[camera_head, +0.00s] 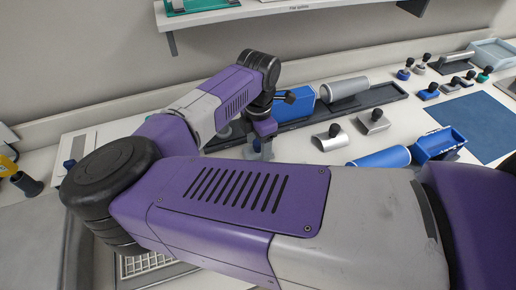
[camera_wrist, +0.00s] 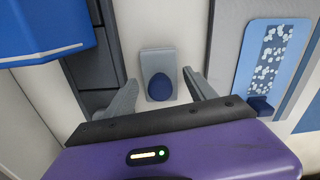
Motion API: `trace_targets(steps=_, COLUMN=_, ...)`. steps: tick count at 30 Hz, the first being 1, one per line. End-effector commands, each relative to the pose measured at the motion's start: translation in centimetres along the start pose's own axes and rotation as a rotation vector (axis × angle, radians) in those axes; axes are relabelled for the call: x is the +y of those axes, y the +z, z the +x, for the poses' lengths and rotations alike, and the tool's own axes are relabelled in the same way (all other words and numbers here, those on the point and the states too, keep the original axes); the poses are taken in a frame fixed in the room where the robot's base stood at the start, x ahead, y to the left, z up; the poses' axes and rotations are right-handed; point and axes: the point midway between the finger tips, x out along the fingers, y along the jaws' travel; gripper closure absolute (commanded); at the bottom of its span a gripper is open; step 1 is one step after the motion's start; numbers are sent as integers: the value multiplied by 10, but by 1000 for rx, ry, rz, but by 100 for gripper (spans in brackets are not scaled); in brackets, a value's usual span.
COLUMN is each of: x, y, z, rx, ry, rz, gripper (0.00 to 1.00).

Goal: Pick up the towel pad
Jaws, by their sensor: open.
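A small grey pad with a dark blue rounded knob (camera_wrist: 160,88) shows in the wrist view; it may be the towel pad, but I cannot tell for sure. My gripper (camera_wrist: 162,80) is open. Its two grey fingers appear on either side of the knob, with gaps on both sides and nothing held. I cannot tell how far the fingertips are above the pad. In the head view my gripper (camera_head: 260,147) points down at the bench, and my arm hides most of what lies beneath it.
A dark tray (camera_head: 380,97) with a blue block (camera_head: 300,104) and a grey roll (camera_head: 344,88) lies behind. Curved grey pads with black knobs (camera_head: 374,121), a blue roll (camera_head: 382,159) and a blue bin (camera_head: 438,145) stand right. A shelf (camera_head: 290,10) hangs above.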

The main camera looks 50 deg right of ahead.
Motion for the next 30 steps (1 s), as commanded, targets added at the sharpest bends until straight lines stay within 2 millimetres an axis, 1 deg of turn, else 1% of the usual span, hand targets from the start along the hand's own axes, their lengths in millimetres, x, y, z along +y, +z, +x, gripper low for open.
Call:
trace_targets(steps=3, x=0, y=0, z=7, rx=0, ry=-1, rz=0, gripper=36)
trace_targets(steps=9, x=0, y=0, z=8, rx=0, ry=0, rz=1, gripper=36)
trace_targets(steps=11, x=0, y=0, z=8, rx=0, ry=0, rz=1, gripper=45)
trace_targets(steps=12, x=0, y=0, z=8, rx=0, ry=0, rz=1, gripper=53)
trace_targets(steps=17, x=0, y=0, z=8, rx=0, ry=0, rz=1, gripper=85)
trace_targets(steps=18, x=0, y=0, z=7, rx=0, ry=0, rz=1, gripper=88)
trace_targets(steps=26, x=0, y=0, z=6, rx=0, ry=1, rz=1, gripper=89)
trace_targets(steps=30, x=1, y=0, z=-2, rx=1, ry=3, rz=1, gripper=89)
